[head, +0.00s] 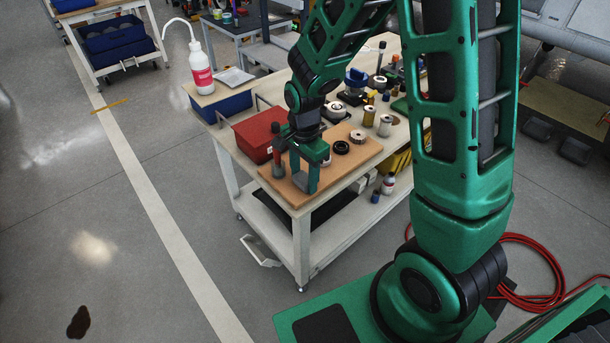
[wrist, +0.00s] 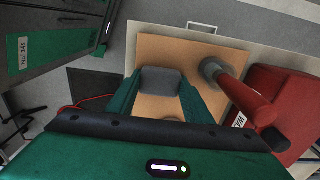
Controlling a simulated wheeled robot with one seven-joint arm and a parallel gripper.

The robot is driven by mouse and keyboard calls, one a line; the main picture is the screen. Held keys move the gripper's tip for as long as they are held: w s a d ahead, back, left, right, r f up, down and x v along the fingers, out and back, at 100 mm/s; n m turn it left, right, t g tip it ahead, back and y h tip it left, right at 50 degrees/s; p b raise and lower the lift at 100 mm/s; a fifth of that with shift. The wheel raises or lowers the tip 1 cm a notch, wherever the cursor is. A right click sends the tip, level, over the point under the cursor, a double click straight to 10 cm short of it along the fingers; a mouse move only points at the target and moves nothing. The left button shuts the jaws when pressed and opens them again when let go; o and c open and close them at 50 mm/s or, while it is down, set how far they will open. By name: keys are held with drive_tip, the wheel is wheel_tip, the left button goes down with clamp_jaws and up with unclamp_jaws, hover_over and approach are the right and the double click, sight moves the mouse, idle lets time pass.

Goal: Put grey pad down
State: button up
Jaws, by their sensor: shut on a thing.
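My gripper (head: 305,180) points down over the front left part of a tan wooden board (head: 369,157) on the white workbench. In the wrist view, its two green fingers are shut on the grey pad (wrist: 161,82), a small rounded block. The board (wrist: 150,52) lies below the pad in that view. I cannot tell whether the pad touches the board or hangs just above it.
A red-handled tool with a grey end (wrist: 248,98) stands close beside my gripper. A red bin (head: 254,137) is left of the board. A black ring (head: 341,147) and a pale ring (head: 357,136) lie on the board. Several jars and bottles crowd the bench behind.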

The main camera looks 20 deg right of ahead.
sight(304, 178)
drive_tip(key=shift+s+f, duration=0.1)
drive_tip(key=shift+f, duration=0.1)
drive_tip(key=shift+s+f, duration=0.1)
drive_tip(key=shift+f, duration=0.05)
drive_tip(key=shift+s, duration=0.35)
drive_tip(key=o, duration=1.2)
drive_tip(key=shift+f, duration=0.15)
drive_tip(key=shift+w+r, duration=0.35)
drive_tip(key=shift+w, duration=0.1)
wheel_tip(304, 178, up, 12)
drive_tip(key=shift+r, duration=0.2)
